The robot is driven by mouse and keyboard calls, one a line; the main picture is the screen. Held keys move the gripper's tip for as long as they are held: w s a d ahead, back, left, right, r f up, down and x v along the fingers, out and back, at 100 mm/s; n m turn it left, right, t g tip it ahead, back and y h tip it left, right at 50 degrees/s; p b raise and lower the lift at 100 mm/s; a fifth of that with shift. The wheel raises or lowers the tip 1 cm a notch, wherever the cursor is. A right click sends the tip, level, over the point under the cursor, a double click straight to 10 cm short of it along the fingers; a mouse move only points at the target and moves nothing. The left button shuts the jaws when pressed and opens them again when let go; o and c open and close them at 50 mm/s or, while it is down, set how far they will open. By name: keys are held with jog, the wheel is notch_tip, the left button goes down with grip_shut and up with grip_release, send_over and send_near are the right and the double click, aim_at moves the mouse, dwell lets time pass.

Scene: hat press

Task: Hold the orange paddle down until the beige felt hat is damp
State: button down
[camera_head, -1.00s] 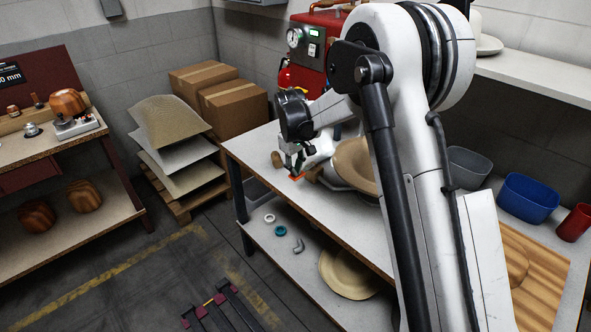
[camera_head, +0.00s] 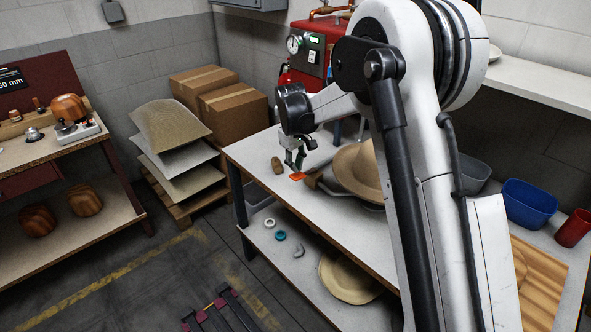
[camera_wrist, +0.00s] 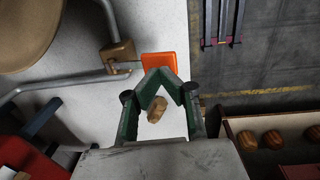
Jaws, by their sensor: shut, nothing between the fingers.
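My gripper (camera_head: 297,168) is shut and empty, pointing down over the paddle. In the wrist view its fingertips (camera_wrist: 161,72) meet at the paddle's near edge. I cannot tell whether they touch it. Whether the hat is damp does not show.
A wooden block (camera_wrist: 118,55) on a metal bar sits beside the paddle. A loose wooden piece (camera_head: 277,165) stands left of my gripper. A red machine (camera_head: 318,50) with a gauge stands behind. A blue bin (camera_head: 528,200) and red cup (camera_head: 573,228) are at the right.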

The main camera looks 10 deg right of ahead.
aim_at(298, 174)
notch_tip(298, 174, up, 12)
jog(key=shift+w+d+f, duration=0.2)
jog(key=shift+w+d, duration=0.05)
jog(key=shift+d, duration=0.15)
